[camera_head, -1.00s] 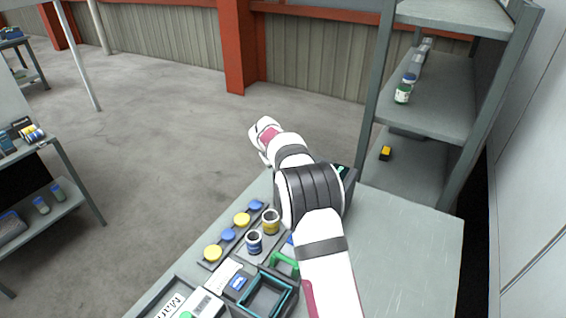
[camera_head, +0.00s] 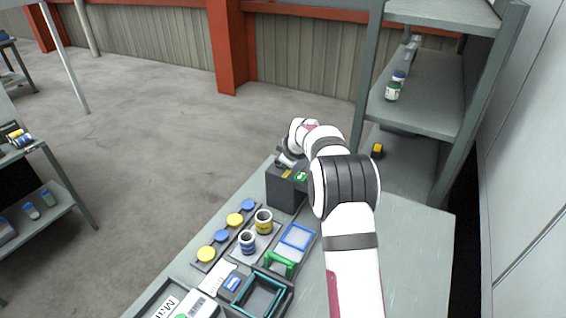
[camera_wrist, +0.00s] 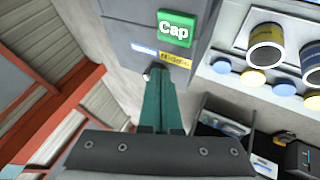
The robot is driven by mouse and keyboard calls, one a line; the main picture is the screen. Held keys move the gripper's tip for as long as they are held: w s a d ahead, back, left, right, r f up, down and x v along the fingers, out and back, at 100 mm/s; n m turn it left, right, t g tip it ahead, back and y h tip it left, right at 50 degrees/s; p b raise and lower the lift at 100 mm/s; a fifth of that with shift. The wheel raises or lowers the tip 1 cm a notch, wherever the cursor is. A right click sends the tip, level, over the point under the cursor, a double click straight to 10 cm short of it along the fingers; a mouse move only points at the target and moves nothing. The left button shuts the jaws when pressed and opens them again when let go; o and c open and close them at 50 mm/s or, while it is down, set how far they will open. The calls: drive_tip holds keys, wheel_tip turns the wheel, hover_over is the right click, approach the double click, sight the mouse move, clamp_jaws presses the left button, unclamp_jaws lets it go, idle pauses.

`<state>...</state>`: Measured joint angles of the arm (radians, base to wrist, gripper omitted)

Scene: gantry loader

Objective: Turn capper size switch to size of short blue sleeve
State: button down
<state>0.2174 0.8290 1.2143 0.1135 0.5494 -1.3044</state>
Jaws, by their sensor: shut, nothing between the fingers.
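The capper (camera_head: 286,188) is a dark grey box at the far end of the bench. In the wrist view its face (camera_wrist: 122,24) carries a green "Cap" button (camera_wrist: 175,28), a blue-and-white label (camera_wrist: 144,48) and a yellow label (camera_wrist: 175,59). A small light knob (camera_wrist: 147,74), apparently the size switch, shows beside the fingertips. My gripper (camera_wrist: 160,76) is shut and empty, its teal fingers close to the labels; contact with the knob cannot be told. The short blue sleeve (camera_head: 247,243) stands beside a yellow sleeve (camera_head: 263,222) on the bench.
Blue and yellow caps (camera_head: 235,219) lie in a row left of the sleeves. A blue frame (camera_head: 297,237), a green handle (camera_head: 281,263) and a dark square tray (camera_head: 260,297) are nearer. A grey shelf (camera_head: 430,105) stands behind at right. The bench's right side is clear.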

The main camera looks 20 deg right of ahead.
drive_tip(key=shift+w+d, duration=0.15)
drive_tip(key=shift+d, duration=0.55)
idle(0.4)
drive_tip(key=shift+w+a+r, duration=0.1)
drive_tip(key=shift+w+a, duration=0.45)
drive_tip(key=shift+a, duration=0.15)
drive_tip(key=s, duration=0.5)
drive_tip(key=shift+s, duration=0.1)
drive_tip(key=s+d+r, duration=0.3)
drive_tip(key=s+r, duration=0.2)
drive_tip(key=r, duration=0.3)
drive_tip(key=s+a+r+m+g+y, duration=0.1)
drive_tip(key=s+a+m+g, duration=0.15)
drive_tip(key=s+a, duration=0.35)
drive_tip(key=s+a+r+m+g+y, duration=0.1)
drive_tip(key=s+a+m, duration=0.3)
drive_tip(key=s, duration=0.5)
drive_tip(key=s+a+f+m+g, duration=0.1)
drive_tip(key=s+a+m, duration=0.1)
drive_tip(key=s, duration=0.6)
drive_tip(key=s+a+f+m+g, duration=0.1)
drive_tip(key=s+a+f+m, duration=0.1)
drive_tip(key=s, duration=0.7)
drive_tip(key=s+a+f+m+g, duration=0.1)
drive_tip(key=s+a+m+g, duration=0.1)
drive_tip(key=s, duration=0.7)
drive_tip(key=shift+a+f+m, duration=0.2)
drive_tip(key=shift+a+m, duration=0.6)
drive_tip(key=shift+m, duration=0.05)
